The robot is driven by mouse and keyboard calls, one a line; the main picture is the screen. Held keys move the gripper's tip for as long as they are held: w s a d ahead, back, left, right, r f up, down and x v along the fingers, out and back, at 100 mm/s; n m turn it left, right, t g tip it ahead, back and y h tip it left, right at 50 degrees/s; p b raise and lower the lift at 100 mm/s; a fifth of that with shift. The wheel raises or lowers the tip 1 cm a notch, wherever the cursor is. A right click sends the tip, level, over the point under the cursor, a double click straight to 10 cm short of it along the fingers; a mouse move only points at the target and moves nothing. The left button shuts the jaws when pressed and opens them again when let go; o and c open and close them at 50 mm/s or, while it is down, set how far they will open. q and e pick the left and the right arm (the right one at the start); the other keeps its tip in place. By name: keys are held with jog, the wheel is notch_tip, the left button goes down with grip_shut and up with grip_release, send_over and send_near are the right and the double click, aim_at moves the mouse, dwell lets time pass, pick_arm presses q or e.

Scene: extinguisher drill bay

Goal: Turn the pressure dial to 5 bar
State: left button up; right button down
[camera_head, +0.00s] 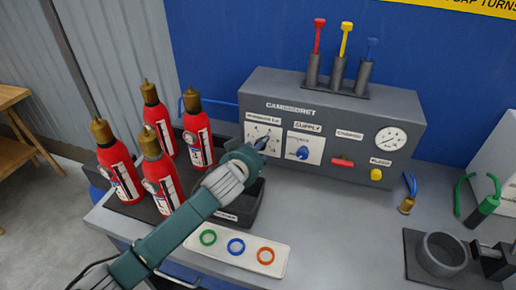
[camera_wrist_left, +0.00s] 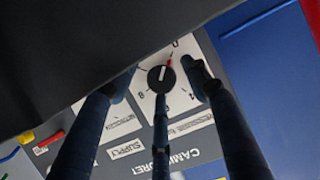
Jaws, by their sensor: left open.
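The pressure dial's white plate (camera_head: 263,130) is at the left end of the grey console; my left gripper (camera_head: 262,145) covers its knob in the head view. In the left wrist view, which is upside down, the round black dial knob (camera_wrist_left: 160,79) shows on its white plate with a scale. Its red-tipped pointer points toward the 0 mark. My left gripper (camera_wrist_left: 160,84) is open, with its dark fingers spread around the knob. I cannot tell whether they touch it. My right gripper is not in view.
The console (camera_head: 338,92) also carries a blue supply knob (camera_head: 302,153), a red handle (camera_head: 343,162), a yellow knob (camera_head: 376,174) and a gauge (camera_head: 391,138). Several red extinguishers (camera_head: 122,175) stand left of my arm. A ring tray (camera_head: 218,258) lies in front.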

pick_arm(q)
jog(key=c, duration=1)
jog(key=shift+s+d+f+m+y+p, duration=0.1)
jog(key=shift+m+y+p, duration=0.2)
jog(key=shift+m, duration=0.1)
jog(key=shift+c, duration=0.2)
jog(key=shift+f+m+t+y, duration=0.25)
jog(key=shift+m+y, duration=0.35)
jog(key=shift+m, duration=0.3)
jog(key=shift+c, duration=0.2)
jog(key=o, duration=1.1)
